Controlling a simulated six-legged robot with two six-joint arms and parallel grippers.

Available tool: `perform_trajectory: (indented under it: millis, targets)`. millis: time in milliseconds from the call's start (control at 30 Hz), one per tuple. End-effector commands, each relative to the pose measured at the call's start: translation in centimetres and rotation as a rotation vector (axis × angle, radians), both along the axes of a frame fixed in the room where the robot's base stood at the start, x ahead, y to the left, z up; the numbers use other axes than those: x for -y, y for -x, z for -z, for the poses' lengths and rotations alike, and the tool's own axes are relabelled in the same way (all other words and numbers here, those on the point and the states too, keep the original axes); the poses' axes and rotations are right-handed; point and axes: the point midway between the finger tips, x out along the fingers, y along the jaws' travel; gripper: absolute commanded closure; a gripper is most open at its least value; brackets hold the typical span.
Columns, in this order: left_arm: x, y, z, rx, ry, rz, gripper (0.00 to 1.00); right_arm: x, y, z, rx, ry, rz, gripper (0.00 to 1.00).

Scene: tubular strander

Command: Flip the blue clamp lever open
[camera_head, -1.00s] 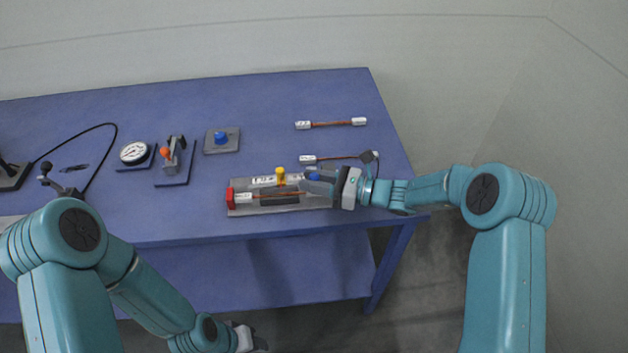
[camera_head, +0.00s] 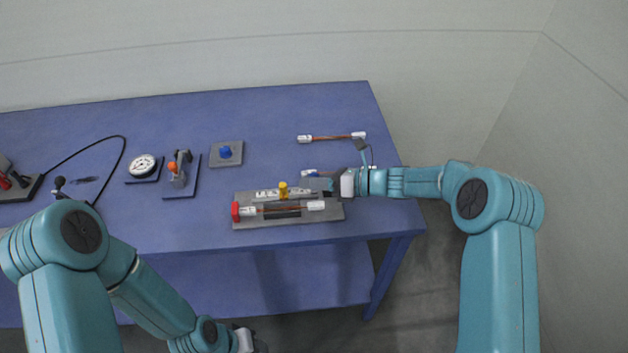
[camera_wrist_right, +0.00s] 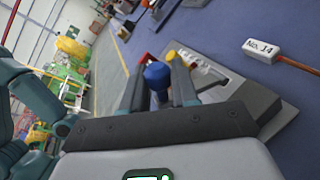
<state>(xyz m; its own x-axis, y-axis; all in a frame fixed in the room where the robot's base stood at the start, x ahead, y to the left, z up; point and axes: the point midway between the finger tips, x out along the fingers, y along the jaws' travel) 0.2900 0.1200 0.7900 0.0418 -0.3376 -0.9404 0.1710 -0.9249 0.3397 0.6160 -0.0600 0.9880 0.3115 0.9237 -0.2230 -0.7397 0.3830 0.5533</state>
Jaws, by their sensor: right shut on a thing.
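The clamp fixture (camera_head: 290,222) is a grey plate near the table's front edge. A red end block (camera_head: 236,211), a yellow knob (camera_head: 283,190) and a cable piece with white end tags (camera_head: 316,206) are on it. The blue clamp lever's knob (camera_wrist_right: 157,75) sits between the two fingers of my right gripper (camera_wrist_right: 160,88), which is shut on it. In the head view my right gripper (camera_head: 331,186) is at the fixture's back right, and the knob is mostly hidden. My left gripper (camera_head: 247,340) is low at the bottom edge, away from the table; its jaws do not show clearly.
Two tagged cable pieces lie behind on the table, one farther back (camera_head: 332,137) and one (camera_head: 312,173) partly behind my right gripper. A blue button on a plate (camera_head: 225,152), an orange-knobbed lever (camera_head: 175,168) and a gauge (camera_head: 142,165) stand left.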

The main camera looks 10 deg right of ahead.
Motion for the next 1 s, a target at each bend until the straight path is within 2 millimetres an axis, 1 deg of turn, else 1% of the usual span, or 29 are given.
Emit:
perform_trajectory:
  millis: [300, 333, 400, 667, 767, 867, 967, 1000]
  targets:
    - [0.0, 0.0, 0.0, 0.000, 0.000, 0.000, 0.57, 0.0, 0.0, 0.0, -0.003, -0.001, 0.001, 1.00]
    - [0.0, 0.0, 0.0, 0.000, 0.000, 0.000, 0.57, 0.0, 0.0, 0.0, -0.003, -0.001, 0.001, 0.68]
    - [0.0, 0.0, 0.0, 0.000, 0.000, 0.000, 0.57, 0.0, 0.0, 0.0, -0.003, -0.001, 0.001, 0.50]
    - [0.0, 0.0, 0.0, 0.000, 0.000, 0.000, 0.57, 0.0, 0.0, 0.0, -0.002, -0.001, 0.000, 0.50]
    - [0.0, 0.0, 0.2, 0.000, 0.000, 0.000, 0.57, 0.5, 0.1, 0.0, -0.001, -0.001, 0.002, 0.50]
    - [0.0, 0.0, 0.7, 0.000, 0.000, 0.000, 0.57, 1.9, 0.5, -0.3, 0.001, 0.000, 0.003, 0.50]
    - [0.0, 0.0, 1.4, 0.000, 0.000, 0.000, 0.57, 4.1, 1.2, -0.6, 0.000, 0.000, 0.005, 0.50]
    - [0.0, 0.0, 1.7, 0.000, 0.000, 0.000, 0.57, 5.1, 1.6, -0.9, 0.001, 0.000, 0.006, 0.50]
